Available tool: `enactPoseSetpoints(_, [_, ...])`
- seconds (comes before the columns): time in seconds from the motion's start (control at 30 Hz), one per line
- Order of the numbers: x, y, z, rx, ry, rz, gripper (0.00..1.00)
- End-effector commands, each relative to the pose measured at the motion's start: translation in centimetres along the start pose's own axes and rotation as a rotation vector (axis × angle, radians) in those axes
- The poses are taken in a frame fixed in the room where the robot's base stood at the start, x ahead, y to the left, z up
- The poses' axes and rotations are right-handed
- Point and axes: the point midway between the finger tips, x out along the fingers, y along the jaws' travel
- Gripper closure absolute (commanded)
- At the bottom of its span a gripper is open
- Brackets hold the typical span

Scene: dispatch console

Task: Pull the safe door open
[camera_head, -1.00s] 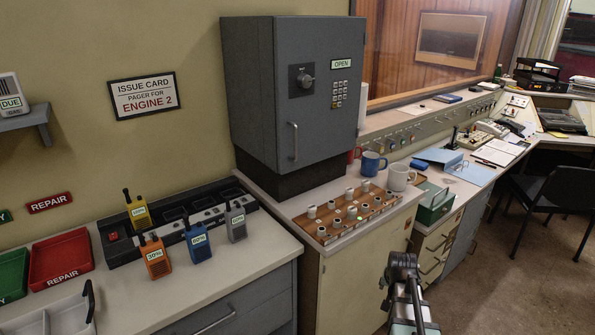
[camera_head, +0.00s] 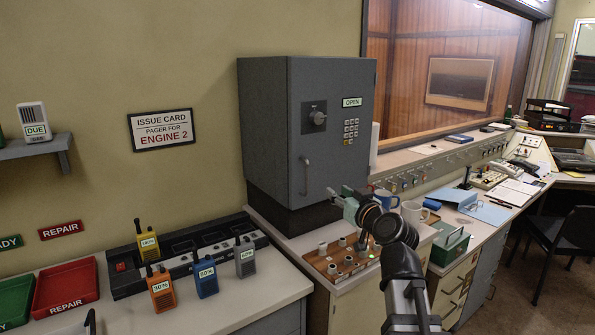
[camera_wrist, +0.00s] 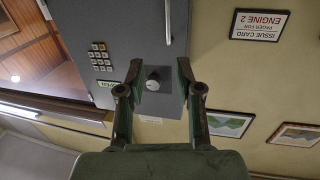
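The grey safe (camera_head: 265,120) stands on the counter with its door (camera_head: 338,95) shut. The door bears a round dial (camera_head: 318,117), a keypad (camera_head: 351,131), an OPEN label (camera_head: 352,102) and a vertical bar handle (camera_head: 306,175). My gripper (camera_head: 334,193) is in front of the door, low and to the right of the handle, apart from it. In the wrist view, which is turned upside down, my gripper (camera_wrist: 159,68) has its fingers spread with nothing between them. The dial (camera_wrist: 152,77) shows beyond the fingertips, and the handle (camera_wrist: 168,22) is near the top edge.
A wooden panel of knobs (camera_head: 345,258) lies on the counter below my gripper. A blue mug (camera_head: 386,199) and a white mug (camera_head: 413,214) stand close to the right. Several radios, including an orange one (camera_head: 161,290), stand on the left counter. The space before the door looks free.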

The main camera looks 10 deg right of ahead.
Motion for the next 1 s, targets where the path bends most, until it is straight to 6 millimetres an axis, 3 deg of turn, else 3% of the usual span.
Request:
enactPoseSetpoints(0.1, [0.0,-1.1,-1.1,-0.021,0.032,-0.020,0.65])
enactPoseSetpoints(0.27, [1.6,-1.2,-1.3,-0.023,0.033,-0.024,0.65])
enactPoseSetpoints(1.0, [15.1,-1.4,-1.7,-0.022,0.032,-0.022,0.65])
